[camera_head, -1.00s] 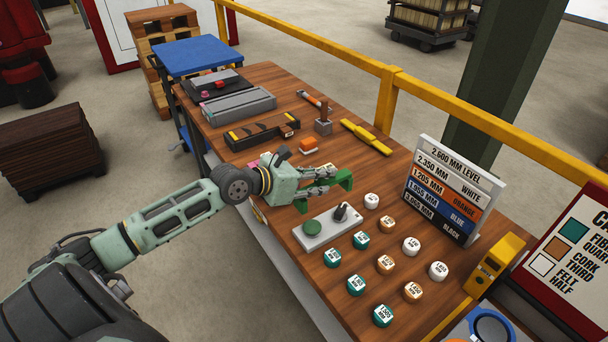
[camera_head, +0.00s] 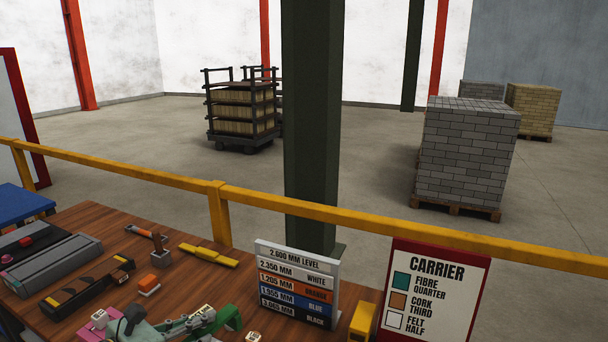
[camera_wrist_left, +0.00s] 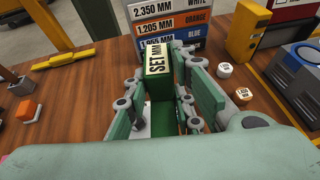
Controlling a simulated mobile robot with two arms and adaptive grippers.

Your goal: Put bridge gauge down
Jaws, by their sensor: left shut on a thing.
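My left gripper (camera_head: 207,318) is at the bottom edge of the head view, over the wooden bench, with much of the arm cut off. It is shut on the green bridge gauge (camera_head: 232,317). My right gripper is not in view.
On the bench are a yellow tool (camera_head: 208,255), an orange-topped block (camera_head: 149,284) and a dark level-like tool (camera_head: 88,283). A yellow rail (camera_head: 120,178) runs behind the bench. A carrier sign (camera_head: 433,295) stands at right.

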